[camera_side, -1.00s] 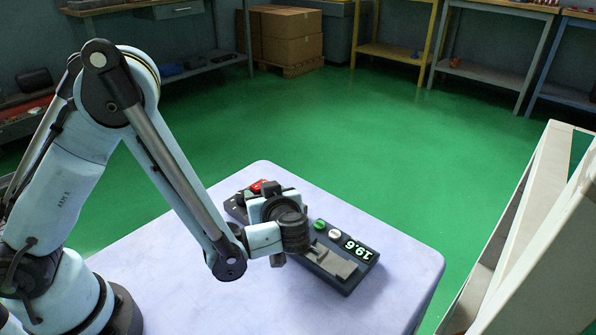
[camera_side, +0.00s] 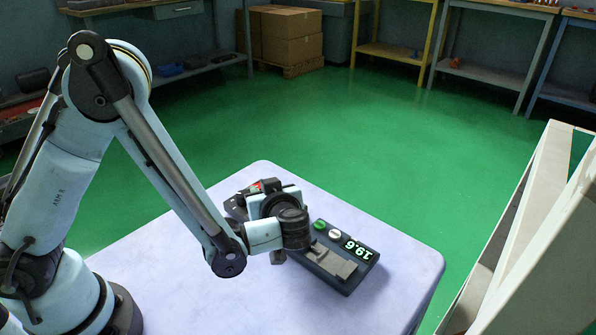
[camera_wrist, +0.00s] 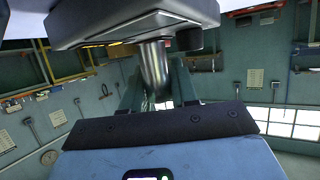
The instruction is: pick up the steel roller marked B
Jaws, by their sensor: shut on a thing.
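A shiny steel roller (camera_wrist: 154,68) shows in the upper middle of the wrist view, between the fingers of my gripper (camera_wrist: 156,84). My gripper is shut on it. No B mark is readable on it. In that view the roller's far end meets a dark grey block (camera_wrist: 100,22); I cannot tell whether they touch. In the side view my wrist is low over the table, and it hides the fingers and the roller.
A dark device with a lit display reading 19.6 (camera_side: 357,249) stands on the pale table (camera_side: 390,285), just right of my wrist. Another dark device (camera_side: 237,207) sits behind my wrist. The table's front and right are clear. A pale frame (camera_side: 530,230) stands at right.

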